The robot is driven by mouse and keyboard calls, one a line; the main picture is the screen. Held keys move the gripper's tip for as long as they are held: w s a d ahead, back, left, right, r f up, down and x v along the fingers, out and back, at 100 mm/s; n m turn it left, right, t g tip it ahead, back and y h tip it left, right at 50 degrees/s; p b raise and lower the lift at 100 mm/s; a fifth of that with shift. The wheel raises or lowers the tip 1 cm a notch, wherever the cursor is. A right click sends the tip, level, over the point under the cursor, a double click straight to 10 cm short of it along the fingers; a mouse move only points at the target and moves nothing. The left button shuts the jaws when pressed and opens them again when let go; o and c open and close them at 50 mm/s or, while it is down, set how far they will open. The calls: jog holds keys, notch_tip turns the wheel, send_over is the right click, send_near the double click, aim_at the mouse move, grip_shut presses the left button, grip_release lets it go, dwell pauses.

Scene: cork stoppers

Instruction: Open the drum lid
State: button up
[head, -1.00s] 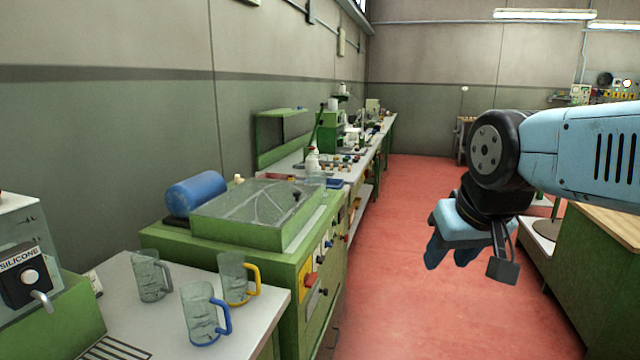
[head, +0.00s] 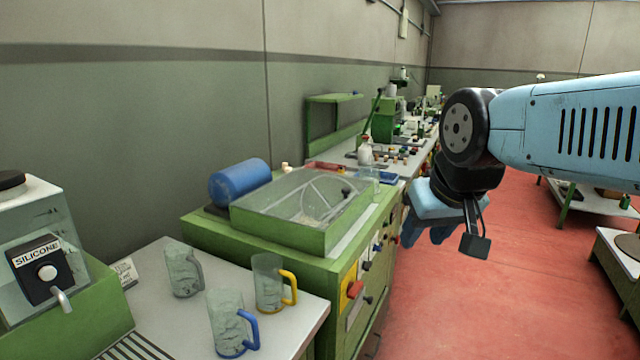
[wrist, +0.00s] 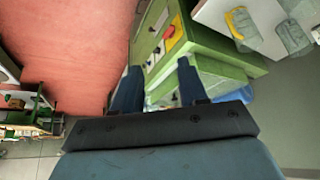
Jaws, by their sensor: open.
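A green machine (head: 325,258) stands against the wall in the middle of the head view. A shallow green box with a clear, see-through lid (head: 310,193) is on top of it, and the lid looks closed. A small dark knob shows near its right end. My gripper (head: 425,236) hangs open and empty in the air to the right of the machine, apart from the lid. In the wrist view, the two blue fingers of my gripper (wrist: 158,85) are spread, with the green machine (wrist: 213,40) beyond them.
A blue cylinder (head: 239,182) lies behind the box. Three glass mugs (head: 228,322) stand on the near table (head: 166,258), beside a silicone dispenser (head: 40,265). A long bench with bottles and small parts runs beyond. The red floor (head: 480,300) to the right is open.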

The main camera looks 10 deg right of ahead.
jog(key=shift+w+d, duration=0.1)
jog(key=shift+w, duration=0.1)
jog(key=shift+o, duration=0.9)
jog(key=shift+d, duration=0.1)
jog(key=shift+o, duration=0.6)
jog(key=shift+m, duration=0.5)
jog(key=w+r, duration=0.1)
jog(key=w+a+r, duration=0.1)
jog(key=w+r, duration=0.1)
jog(key=shift+w+a, duration=0.1)
jog(key=shift+w, duration=0.2)
jog(key=w+r+m+g, duration=0.1)
jog(key=w+r+m, duration=0.1)
jog(key=w+r, duration=0.35)
jog(key=m+g, duration=0.5)
jog(key=m, duration=0.4)
send_over(346, 189)
notch_tip(346, 189, down, 7)
notch_tip(346, 189, down, 13)
jog(key=shift+w+f, duration=0.1)
jog(key=shift+w, duration=0.05)
